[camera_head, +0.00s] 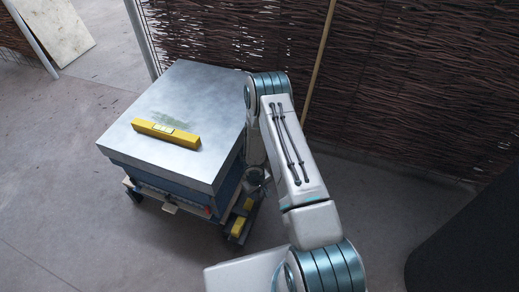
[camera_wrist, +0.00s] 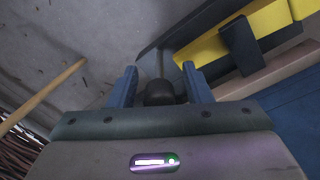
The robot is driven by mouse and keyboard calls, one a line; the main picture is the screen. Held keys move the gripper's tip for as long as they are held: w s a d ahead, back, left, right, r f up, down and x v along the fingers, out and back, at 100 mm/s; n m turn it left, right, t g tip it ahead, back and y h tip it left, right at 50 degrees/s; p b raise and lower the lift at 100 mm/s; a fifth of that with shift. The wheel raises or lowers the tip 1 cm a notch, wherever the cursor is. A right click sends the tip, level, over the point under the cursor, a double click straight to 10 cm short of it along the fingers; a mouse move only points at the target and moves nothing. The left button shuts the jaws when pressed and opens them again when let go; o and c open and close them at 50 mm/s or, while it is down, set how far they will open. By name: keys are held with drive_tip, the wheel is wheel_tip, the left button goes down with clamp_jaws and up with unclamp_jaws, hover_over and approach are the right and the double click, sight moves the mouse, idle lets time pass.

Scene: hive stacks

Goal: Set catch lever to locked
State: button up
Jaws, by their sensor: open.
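In the wrist view, a dark rounded knob (camera_wrist: 160,93) on a thin stem, which looks like the catch lever, lies between the two blue fingers of my gripper (camera_wrist: 160,68). The fingers are open, one on each side of the knob; I cannot tell whether either touches it. The stem runs up toward a dark bar beside a yellow part (camera_wrist: 205,47). In the head view my gripper (camera_head: 256,180) is small and partly hidden at the right side of the blue hive box (camera_head: 165,182). The lever's position, locked or not, cannot be read.
The hive has a flat metal lid (camera_head: 190,95) with a yellow spirit level (camera_head: 166,134) on it. Yellow parts (camera_head: 238,226) show low on its right side. A woven fence (camera_head: 420,85) stands behind, and a dark rounded object (camera_head: 465,245) stands at right. The front left floor is clear.

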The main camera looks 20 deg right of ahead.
wheel_tip(320, 180, up, 28)
drive_tip(key=w+d+h+p, duration=0.1)
drive_tip(key=p, duration=0.8)
drive_tip(key=shift+d+f+m+t, duration=0.2)
drive_tip(key=shift+m+t, duration=0.1)
drive_tip(key=shift+m, duration=0.1)
drive_tip(key=shift+w+r+p, duration=0.1)
drive_tip(key=shift+w+p, duration=0.05)
drive_tip(key=shift+p, duration=0.15)
